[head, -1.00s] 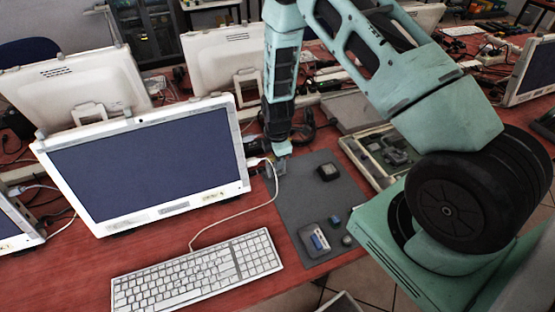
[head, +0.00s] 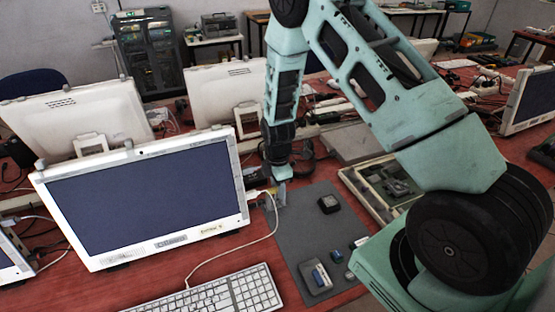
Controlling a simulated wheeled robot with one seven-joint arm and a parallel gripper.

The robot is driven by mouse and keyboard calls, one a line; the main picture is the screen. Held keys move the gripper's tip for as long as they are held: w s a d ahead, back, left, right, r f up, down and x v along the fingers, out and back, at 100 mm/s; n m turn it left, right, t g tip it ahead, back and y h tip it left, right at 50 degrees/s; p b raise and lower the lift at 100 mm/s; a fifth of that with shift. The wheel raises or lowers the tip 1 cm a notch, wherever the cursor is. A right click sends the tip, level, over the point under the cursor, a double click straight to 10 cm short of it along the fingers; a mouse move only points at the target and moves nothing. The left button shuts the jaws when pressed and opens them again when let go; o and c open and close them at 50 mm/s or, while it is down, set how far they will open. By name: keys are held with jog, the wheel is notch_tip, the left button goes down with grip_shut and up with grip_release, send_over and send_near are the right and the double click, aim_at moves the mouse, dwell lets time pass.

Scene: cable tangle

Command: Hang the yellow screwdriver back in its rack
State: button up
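My gripper (head: 281,190) points down at the left edge of the grey mat, just right of the white monitor. Its fingers are small and partly lost against the clutter, so I cannot tell whether they are open or shut. A small yellowish patch (head: 272,191) shows right beside the fingers; it may be part of the yellow screwdriver, but it is too small to be sure. I cannot make out a screwdriver rack in this view.
The monitor (head: 150,200), a white cable (head: 273,222) and a keyboard (head: 215,298) lie left. An open parts tray (head: 352,186) stands right.

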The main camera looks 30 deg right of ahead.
notch_tip(320, 180, up, 14)
jog(key=b, duration=0.2)
jog(key=shift+r, duration=0.2)
notch_tip(320, 180, up, 6)
jog(key=p, duration=0.5)
jog(key=shift+f, duration=0.15)
dwell(0.6)
